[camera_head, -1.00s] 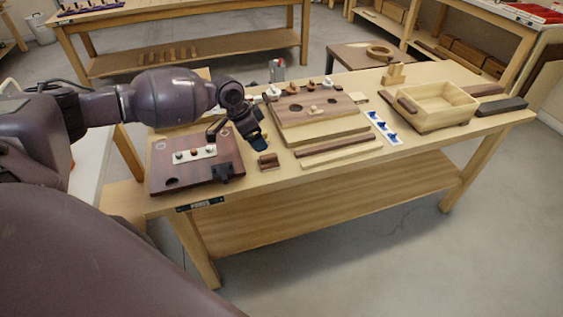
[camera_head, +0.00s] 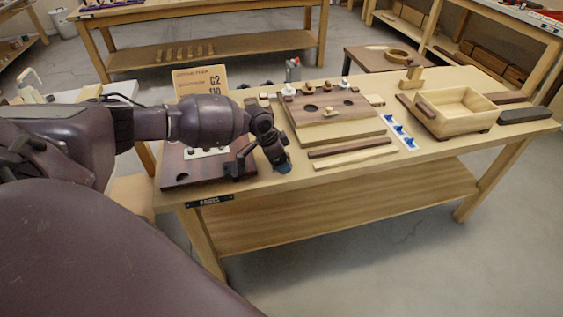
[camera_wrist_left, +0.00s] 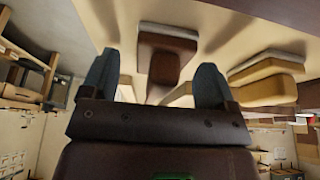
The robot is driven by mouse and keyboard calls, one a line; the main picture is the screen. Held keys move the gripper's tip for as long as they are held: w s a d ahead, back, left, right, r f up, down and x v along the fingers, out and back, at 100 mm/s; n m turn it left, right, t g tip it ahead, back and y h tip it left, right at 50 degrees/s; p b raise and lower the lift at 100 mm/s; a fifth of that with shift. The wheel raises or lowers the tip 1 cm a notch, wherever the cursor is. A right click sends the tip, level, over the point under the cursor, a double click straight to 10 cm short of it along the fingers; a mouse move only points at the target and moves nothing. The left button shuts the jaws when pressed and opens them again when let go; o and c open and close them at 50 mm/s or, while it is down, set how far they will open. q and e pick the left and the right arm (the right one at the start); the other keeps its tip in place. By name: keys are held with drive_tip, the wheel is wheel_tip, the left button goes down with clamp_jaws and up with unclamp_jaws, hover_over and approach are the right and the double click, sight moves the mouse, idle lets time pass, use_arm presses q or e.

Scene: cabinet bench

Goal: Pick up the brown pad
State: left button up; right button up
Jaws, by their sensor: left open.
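The brown pad (camera_wrist_left: 168,42) shows in the left wrist view as a small dark brown block with a raised brown part, ahead of and between the two fingers. In the head view it is hidden behind my left gripper (camera_head: 281,165), which hangs low over the bench just right of the dark red-brown board. The left gripper (camera_wrist_left: 158,62) is open, with its dark blue-grey fingers apart and nothing held between them. Whether a finger touches the pad cannot be told. My right gripper is in neither view.
The dark red-brown board (camera_head: 182,172) lies left of the gripper. A brown holed board (camera_head: 345,104) and two wood strips (camera_head: 350,152) lie to the right, with a white strip of blue pieces (camera_head: 402,130). A wooden box (camera_head: 455,108) stands farther right. A box-like card (camera_head: 203,80) stands behind my arm.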

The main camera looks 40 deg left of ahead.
use_arm(q)
drive_tip(key=c, duration=1)
drive_tip(key=shift+r+p, duration=1.2)
drive_tip(key=shift+r, duration=8.8)
